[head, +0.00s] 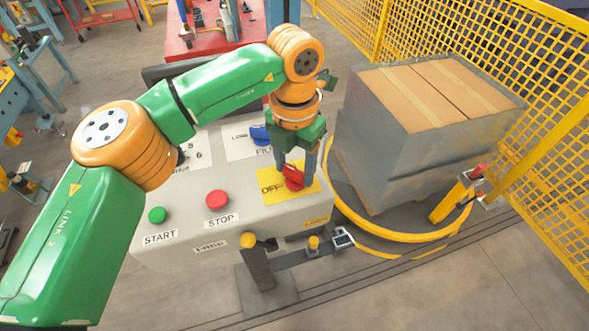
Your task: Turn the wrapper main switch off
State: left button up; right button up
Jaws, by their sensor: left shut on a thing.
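The wrapper main switch (292,178) is a red rotary handle on a yellow plate (270,192), at the right of the grey control panel (190,228). The plate shows "OFF" to the left of the handle; the rest of its lettering is hidden. My left gripper (294,170) comes down from above and is shut on the red handle, its fingers on either side of it. The gripper partly covers the handle, so I cannot tell its exact setting. My right gripper is not in view.
A green START button (157,215) and a red STOP button (217,200) sit on the panel left of the switch. A blue knob (260,133) is behind. A wrapped pallet load (420,150) stands right, near the yellow fence (470,40).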

aim_at(294, 171)
pick_arm(q)
jog(key=n+b, duration=0.2)
jog(key=n, duration=0.3)
jog(key=shift+f, duration=0.1)
jog(key=shift+s+n+b, duration=0.1)
jog(key=shift+n+b, duration=0.65)
jog(key=shift+n, duration=1.75)
jog(key=o, duration=1.4)
jog(key=shift+c, duration=0.2)
notch_tip(294, 171, up, 8)
jog(key=shift+f+p, duration=0.25)
jog(key=shift+p, duration=0.55)
jog(key=shift+f, duration=0.1)
